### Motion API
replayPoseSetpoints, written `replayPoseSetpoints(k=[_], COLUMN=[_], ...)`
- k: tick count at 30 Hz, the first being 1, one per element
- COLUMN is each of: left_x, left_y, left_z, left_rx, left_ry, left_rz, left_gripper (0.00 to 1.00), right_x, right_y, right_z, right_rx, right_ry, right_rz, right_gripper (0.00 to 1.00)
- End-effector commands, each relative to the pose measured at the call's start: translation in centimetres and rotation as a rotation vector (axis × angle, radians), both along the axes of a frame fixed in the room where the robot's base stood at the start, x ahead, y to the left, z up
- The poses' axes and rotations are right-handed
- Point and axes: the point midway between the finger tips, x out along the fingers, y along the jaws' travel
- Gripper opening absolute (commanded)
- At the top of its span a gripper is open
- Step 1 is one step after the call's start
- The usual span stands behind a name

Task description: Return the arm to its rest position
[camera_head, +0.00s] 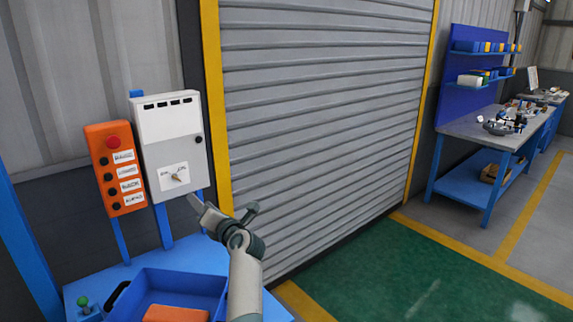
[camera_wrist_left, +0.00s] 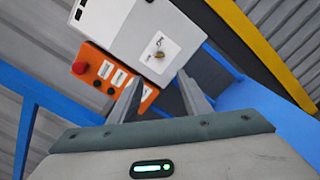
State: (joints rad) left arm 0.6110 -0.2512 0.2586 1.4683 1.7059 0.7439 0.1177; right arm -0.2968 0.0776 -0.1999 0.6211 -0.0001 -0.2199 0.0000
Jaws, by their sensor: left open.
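My left gripper (camera_head: 223,205) is open and empty in the head view, in front of the lower part of the shutter and to the right of the grey control box (camera_head: 170,125). In the left wrist view its two fingers (camera_wrist_left: 160,80) stand apart, pointing toward the boxes. The grey box has a rotary switch (camera_head: 176,177) on a white label; the switch also shows in the left wrist view (camera_wrist_left: 158,54). The orange button box (camera_head: 115,168) with a red button hangs to its left and is partly behind a finger in the left wrist view. My right gripper is not in view.
A blue tray (camera_head: 205,283) stands on the blue bench (camera_head: 195,255) below the boxes, with an orange item (camera_head: 176,314) inside and a green-knobbed control (camera_head: 83,302) beside it. A grey roller shutter (camera_head: 320,110) stands behind. The green floor (camera_head: 400,275) at right is clear.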

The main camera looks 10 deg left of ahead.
Motion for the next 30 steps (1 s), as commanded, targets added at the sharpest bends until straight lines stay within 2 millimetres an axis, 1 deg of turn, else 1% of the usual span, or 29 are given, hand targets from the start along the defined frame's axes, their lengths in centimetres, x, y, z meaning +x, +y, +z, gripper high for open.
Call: replayPoseSetpoints(k=[5,8,10,11,14,17,18,20,21,23,24,26,27,29,30], left_x=[-0.7,-1.6,-2.4,-2.8,-4.3,-6.1,-6.9,-8.2,-9.2,-10.8,-12.0,-14.0,-15.4,-17.6,-19.2], left_y=[0.1,-0.4,-1.1,-1.6,-4.2,-7.8,-9.5,-11.9,-13.5,-15.9,-17.3,-19.4,-20.4,-21.8,-22.5], left_z=[0.5,1.4,2.1,2.3,2.8,2.2,1.5,0.2,-1.0,-3.0,-4.6,-7.2,-9.0,-11.8,-13.6], left_rx=[0.09,0.215,0.335,0.393,0.611,0.84,0.928,1.055,1.139,1.256,1.334,1.441,1.507,1.595,1.65], left_ry=[-0.004,-0.007,-0.003,0.001,0.028,0.077,0.103,0.146,0.18,0.233,0.275,0.339,0.386,0.455,0.504], left_rz=[-0.023,-0.062,-0.104,-0.126,-0.219,-0.334,-0.385,-0.466,-0.521,-0.61,-0.67,-0.764,-0.824,-0.917,-0.978], left_gripper=[0.44,0.44,0.44,0.44,0.44,0.44,0.44,0.44,0.44,0.44,0.44,0.44,0.44,0.44,0.44], right_x=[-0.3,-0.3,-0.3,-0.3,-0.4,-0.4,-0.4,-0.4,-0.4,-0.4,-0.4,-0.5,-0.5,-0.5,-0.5], right_y=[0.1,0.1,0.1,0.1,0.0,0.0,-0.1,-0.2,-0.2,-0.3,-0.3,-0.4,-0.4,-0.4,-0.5], right_z=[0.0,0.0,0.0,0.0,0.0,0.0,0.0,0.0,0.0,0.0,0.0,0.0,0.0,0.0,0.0], right_rx=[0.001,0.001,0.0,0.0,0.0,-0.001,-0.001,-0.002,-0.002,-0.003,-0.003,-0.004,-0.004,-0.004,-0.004], right_ry=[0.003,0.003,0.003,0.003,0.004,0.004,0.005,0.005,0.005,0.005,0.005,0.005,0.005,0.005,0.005], right_rz=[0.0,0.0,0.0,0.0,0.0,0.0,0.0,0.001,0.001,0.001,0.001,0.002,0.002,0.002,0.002], right_gripper=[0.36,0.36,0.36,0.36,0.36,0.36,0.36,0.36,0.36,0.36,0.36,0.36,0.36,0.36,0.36])
